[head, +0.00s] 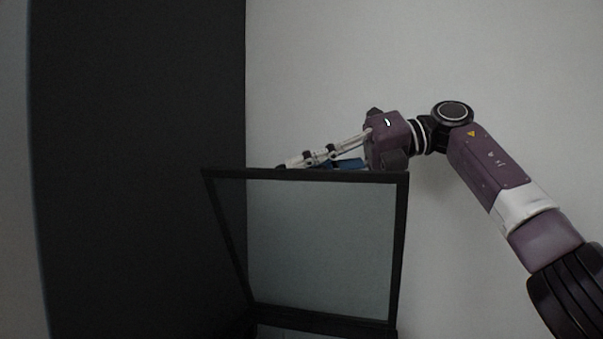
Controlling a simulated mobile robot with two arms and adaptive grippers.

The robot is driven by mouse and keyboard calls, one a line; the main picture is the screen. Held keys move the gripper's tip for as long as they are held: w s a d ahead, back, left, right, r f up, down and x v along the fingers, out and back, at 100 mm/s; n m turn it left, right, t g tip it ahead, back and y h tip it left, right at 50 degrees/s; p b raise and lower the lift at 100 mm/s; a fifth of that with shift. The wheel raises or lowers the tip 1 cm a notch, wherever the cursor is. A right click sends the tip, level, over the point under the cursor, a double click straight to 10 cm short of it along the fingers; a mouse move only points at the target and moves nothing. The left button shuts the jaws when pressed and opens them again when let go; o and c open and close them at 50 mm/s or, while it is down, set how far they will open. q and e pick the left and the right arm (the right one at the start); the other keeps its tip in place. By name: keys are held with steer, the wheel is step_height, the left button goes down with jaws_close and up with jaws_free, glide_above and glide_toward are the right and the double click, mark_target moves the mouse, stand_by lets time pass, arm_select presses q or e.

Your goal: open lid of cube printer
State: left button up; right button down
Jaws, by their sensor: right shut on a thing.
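The cube printer shows as a dark-framed, see-through lid (320,174), which stands tilted up with its top edge across the middle of the head view. Its lower edge meets a dark frame (325,321) near the bottom of the picture. My right gripper (284,166) reaches in from the right along the lid's top edge. It is shut on the lid at that edge; the fingertips are partly hidden behind the frame. A blue part shows between the gripper's fingers and its wrist. My left gripper is not in view.
A tall black panel (140,150) stands to the left of and behind the lid. A plain pale wall (480,60) fills the back. The space above the lid looks free.

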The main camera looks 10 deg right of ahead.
steer(key=shift+w+d, duration=0.1)
steer(key=shift+w, duration=0.15)
stand_by(0.3)
steer(key=c, duration=2.1)
jaws_free()
